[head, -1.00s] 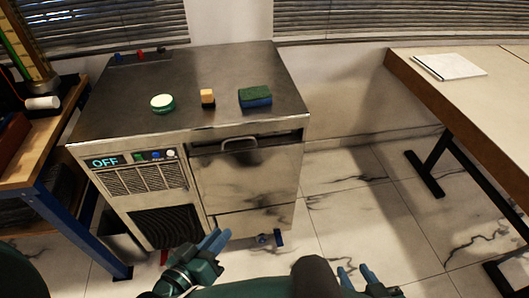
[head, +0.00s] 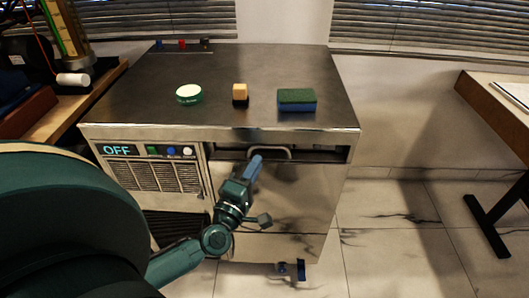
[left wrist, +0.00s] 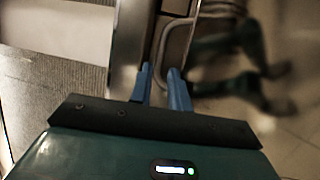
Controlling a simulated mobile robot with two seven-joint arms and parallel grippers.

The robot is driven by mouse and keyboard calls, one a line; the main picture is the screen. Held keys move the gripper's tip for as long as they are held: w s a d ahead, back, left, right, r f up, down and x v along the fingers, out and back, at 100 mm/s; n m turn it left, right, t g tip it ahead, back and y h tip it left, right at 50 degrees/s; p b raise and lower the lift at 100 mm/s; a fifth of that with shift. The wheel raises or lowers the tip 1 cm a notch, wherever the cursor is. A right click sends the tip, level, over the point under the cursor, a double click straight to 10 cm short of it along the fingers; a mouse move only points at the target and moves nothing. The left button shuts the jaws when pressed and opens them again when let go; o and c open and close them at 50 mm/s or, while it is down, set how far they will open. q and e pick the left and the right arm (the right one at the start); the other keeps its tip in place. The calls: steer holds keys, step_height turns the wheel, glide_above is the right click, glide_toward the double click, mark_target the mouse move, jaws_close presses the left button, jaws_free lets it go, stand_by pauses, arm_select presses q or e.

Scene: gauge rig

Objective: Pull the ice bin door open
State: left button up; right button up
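The ice bin door (head: 295,190) is a shiny steel front panel on the right half of the machine and looks closed. Its bar handle (head: 283,150) is at the top edge. My left gripper (head: 255,160) is in front of the door, with blue fingertips close to the left end of the handle. In the left wrist view, the two fingers (left wrist: 160,70) stand apart with a gap between them, and the handle (left wrist: 180,45) lies just beyond the tips. I cannot tell whether they touch it. My right gripper is out of view.
On the steel top (head: 225,65) are a white-and-green round tin (head: 189,95), a small orange-and-black block (head: 240,94) and a green-and-blue sponge (head: 297,100). The panel display (head: 117,150) reads OFF. A table (head: 500,110) stands at right; floor between is clear.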

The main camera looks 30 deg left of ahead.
mark_target(264, 162)
arm_select(q)
steer(key=x, duration=0.5)
jaws_close()
stand_by(0.4)
